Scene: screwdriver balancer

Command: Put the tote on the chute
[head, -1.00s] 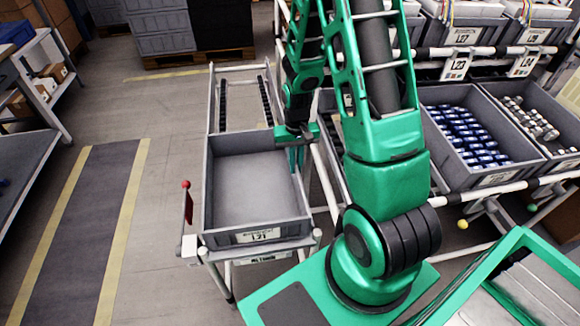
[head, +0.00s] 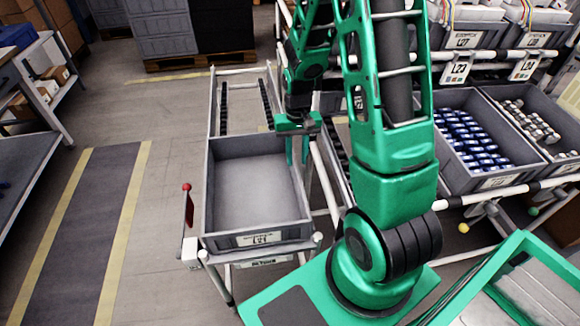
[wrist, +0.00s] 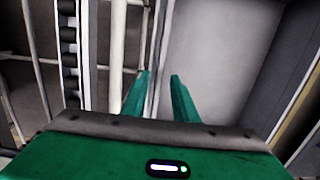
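The grey tote (head: 258,240), empty and with a white label on its near wall, sits level on the near end of the chute (head: 218,90), a pale frame with dark roller tracks. The tote also shows in the wrist view (wrist: 215,60). My gripper (head: 297,160) is at the tote's right wall, pointing down. In the wrist view my gripper (wrist: 160,78) has its two fingers apart, with the tote's rim between them and a gap showing. The tote's underside is hidden.
A rack at the right holds grey bins, one with blue-and-white parts (head: 470,140) and one with pale parts (head: 525,125). A red-knobbed lever (head: 188,205) stands left of the tote. The floor further left is clear up to a shelf (head: 30,160).

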